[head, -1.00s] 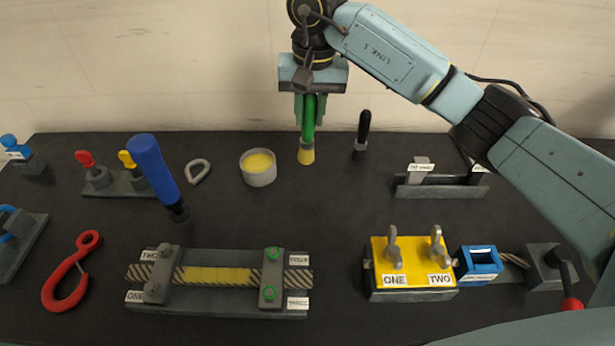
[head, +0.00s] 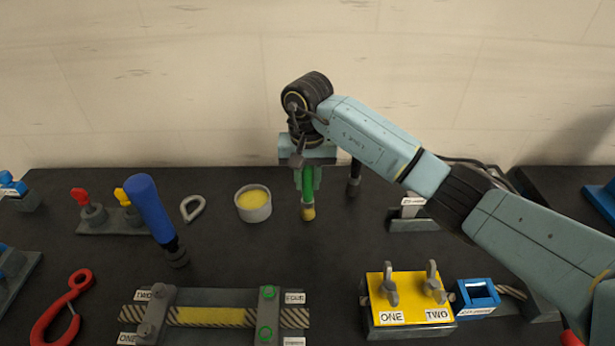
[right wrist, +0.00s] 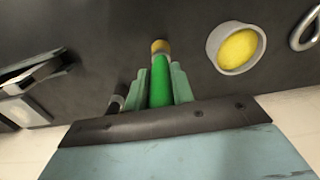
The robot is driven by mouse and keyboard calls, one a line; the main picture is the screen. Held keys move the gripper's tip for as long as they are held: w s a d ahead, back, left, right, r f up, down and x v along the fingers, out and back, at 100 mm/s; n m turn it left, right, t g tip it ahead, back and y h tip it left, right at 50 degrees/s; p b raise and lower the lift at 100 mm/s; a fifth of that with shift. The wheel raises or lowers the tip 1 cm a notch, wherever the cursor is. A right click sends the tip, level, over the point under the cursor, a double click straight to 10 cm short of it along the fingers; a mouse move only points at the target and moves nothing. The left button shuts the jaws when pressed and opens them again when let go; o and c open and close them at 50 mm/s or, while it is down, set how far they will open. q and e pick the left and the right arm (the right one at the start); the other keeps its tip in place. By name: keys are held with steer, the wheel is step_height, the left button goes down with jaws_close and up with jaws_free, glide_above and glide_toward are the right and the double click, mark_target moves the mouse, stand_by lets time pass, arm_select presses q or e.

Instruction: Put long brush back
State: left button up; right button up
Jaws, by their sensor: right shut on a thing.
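The long brush (head: 308,186) has a green handle and a yellowish tip pointing down. My right gripper (head: 307,178) is shut on its handle near the back of the table. The brush is upright in the head view, its tip at or just above the black table top; I cannot tell if it touches. In the right wrist view the green handle (right wrist: 160,82) sits between the two fingers (right wrist: 162,85), with the yellow tip beyond them. My left gripper does not show.
A grey cup with yellow contents (head: 253,204) stands left of the brush. A black-handled tool (head: 354,180) stands close on the right, partly behind my arm. A blue-handled tool (head: 152,212), a metal ring (head: 192,208) and a yellow block (head: 408,298) are nearby. The table between is clear.

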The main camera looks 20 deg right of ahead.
steer(key=shift+f, duration=0.1)
steer(key=o, duration=1)
step_height(320, 180, up, 12)
steer(key=shift+r+b, duration=0.15)
steer(key=shift+b, duration=0.25)
